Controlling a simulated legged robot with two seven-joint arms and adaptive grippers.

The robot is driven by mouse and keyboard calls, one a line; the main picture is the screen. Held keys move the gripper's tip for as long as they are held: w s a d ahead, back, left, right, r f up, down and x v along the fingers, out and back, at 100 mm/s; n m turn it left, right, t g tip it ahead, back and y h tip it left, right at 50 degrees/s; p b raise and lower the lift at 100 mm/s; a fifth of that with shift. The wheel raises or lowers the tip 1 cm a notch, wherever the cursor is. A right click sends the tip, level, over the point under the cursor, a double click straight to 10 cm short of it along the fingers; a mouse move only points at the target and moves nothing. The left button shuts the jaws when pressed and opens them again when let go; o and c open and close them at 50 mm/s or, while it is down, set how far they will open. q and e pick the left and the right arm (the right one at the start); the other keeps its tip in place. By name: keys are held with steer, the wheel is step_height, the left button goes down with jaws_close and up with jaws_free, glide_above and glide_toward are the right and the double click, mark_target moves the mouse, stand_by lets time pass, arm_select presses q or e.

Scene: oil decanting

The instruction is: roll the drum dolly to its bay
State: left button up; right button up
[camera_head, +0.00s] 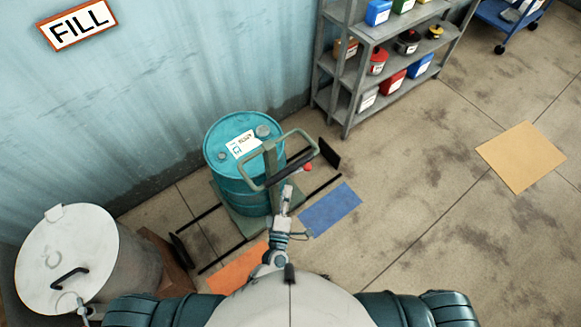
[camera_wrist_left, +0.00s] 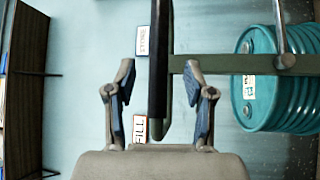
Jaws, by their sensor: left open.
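The drum dolly (camera_head: 250,229) is a green platform with an upright frame, and a teal drum (camera_head: 224,185) stands on it. Its handle (camera_head: 298,136) is a green loop with a dark grip bar and a red knob beside it. In the left wrist view the dark grip bar (camera_wrist_left: 158,40) runs upright between my fingers, with gaps on both sides. My left gripper (camera_head: 288,190) is open at the handle and not closed on it. The drum also shows at the right of the wrist view (camera_wrist_left: 290,80). Which floor mark is the bay, I cannot tell.
Black rails and plates (camera_head: 330,153) lie around the dolly. Blue (camera_head: 330,208), orange (camera_head: 238,270) and tan (camera_head: 522,156) patches mark the floor. A lidded bin (camera_head: 65,250) stands left. Shelves (camera_head: 350,75) stand behind, under the wall.

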mark_target(291, 169)
arm_select(q)
steer(key=x, duration=0.9)
steer(key=shift+w+d+p, duration=0.1)
steer(key=shift+p, duration=0.2)
jaws_close()
